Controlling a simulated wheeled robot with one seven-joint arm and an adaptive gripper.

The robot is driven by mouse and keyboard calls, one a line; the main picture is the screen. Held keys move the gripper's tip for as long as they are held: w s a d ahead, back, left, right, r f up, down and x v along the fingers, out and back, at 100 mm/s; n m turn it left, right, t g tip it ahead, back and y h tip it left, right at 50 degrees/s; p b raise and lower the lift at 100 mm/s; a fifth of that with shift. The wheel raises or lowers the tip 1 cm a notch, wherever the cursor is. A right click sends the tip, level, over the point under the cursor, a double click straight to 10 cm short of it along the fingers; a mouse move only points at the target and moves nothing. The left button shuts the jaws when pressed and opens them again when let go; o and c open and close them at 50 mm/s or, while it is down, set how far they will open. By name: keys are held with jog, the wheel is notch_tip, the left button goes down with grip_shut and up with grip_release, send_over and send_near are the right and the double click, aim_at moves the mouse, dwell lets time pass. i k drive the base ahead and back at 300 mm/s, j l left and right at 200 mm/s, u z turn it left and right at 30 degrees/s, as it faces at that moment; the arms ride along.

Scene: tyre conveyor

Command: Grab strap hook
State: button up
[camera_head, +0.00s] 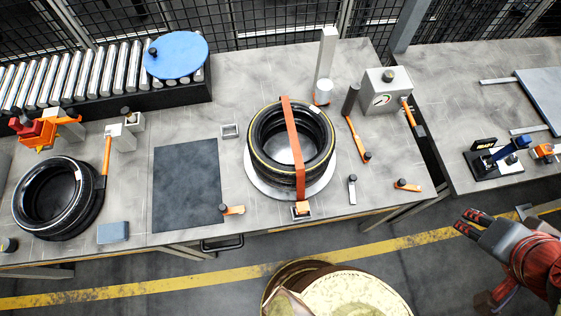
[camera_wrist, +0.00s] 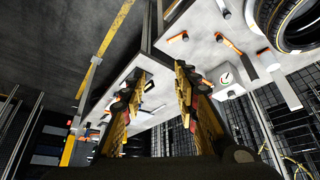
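An orange strap (camera_head: 292,140) runs over two stacked black tyres (camera_head: 260,125) on a round grey plate in the middle of the bench. At its near end a small orange and metal piece, seemingly the strap hook (camera_head: 300,209), lies by the bench's front edge. My gripper (camera_head: 468,221) is in front of the bench at the right, well apart from the strap. In the wrist view my gripper (camera_wrist: 157,88) shows its two fingers spread, with nothing between them. The strap hook cannot be told clearly in the wrist view.
Orange-handled tools (camera_head: 232,210) and (camera_head: 407,185) lie near the front edge. A gauge box (camera_head: 388,92) and a post (camera_head: 326,55) stand behind. Other tyres (camera_head: 55,195) lie left. A second bench (camera_head: 470,90) is at right, and a roller conveyor (camera_head: 80,75) back left.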

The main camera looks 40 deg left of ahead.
aim_at(302, 209)
jog(key=k+u, duration=0.15)
jog(key=u, duration=1.5)
jog(key=k+l, duration=0.3)
jog(key=l, duration=0.15)
jog(key=k+l, duration=0.3)
jog(key=l, duration=0.15)
jog(key=i+u, duration=0.05)
